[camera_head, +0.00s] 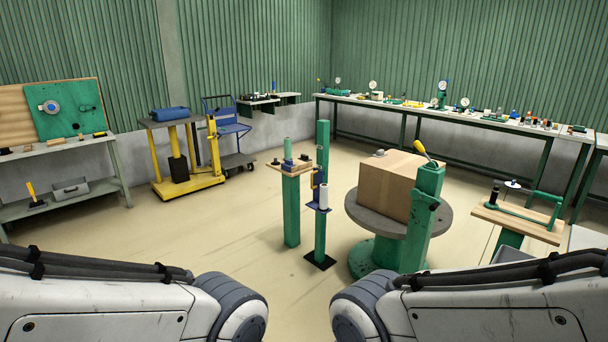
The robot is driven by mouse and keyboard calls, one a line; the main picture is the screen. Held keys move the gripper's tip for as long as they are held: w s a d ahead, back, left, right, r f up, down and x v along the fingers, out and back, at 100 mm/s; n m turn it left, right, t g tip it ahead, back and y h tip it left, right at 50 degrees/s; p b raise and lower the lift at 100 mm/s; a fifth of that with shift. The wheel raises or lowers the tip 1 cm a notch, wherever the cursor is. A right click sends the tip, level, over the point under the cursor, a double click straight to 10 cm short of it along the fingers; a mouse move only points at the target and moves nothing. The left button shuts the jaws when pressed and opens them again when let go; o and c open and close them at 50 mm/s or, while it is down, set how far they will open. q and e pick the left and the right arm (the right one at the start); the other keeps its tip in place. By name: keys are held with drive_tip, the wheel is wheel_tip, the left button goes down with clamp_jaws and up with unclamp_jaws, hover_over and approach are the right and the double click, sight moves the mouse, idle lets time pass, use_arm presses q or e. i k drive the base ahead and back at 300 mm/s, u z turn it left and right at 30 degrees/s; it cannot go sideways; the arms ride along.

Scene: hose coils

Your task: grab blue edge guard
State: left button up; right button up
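I cannot tell for certain which thing is the blue edge guard. Small blue parts (288,166) show around a green cylinder (288,148) on the wooden top of a green pedestal (291,212). A blue bracket (323,197) sits on the slim green post (322,140) beside it. A larger blue tray-like piece (170,113) lies on the yellow lift cart's top at the left. Only my two upper arm parts show at the bottom corners. Both grippers are out of view.
A cardboard box (385,187) stands on a round spool table (360,215), with a green post (424,200) in front. A long bench (440,112) with gauges runs along the back right. Shelving (60,185) stands at left. The floor (200,235) at centre-left is clear.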

sight(286, 166)
drive_tip(key=z, duration=0.35)
drive_tip(key=i, duration=2.3)
drive_tip(key=u, duration=0.45)
drive_tip(key=i, duration=1.9)
drive_tip(key=u, duration=1)
drive_tip(key=i, duration=0.6)
drive_tip(key=u, duration=0.15)
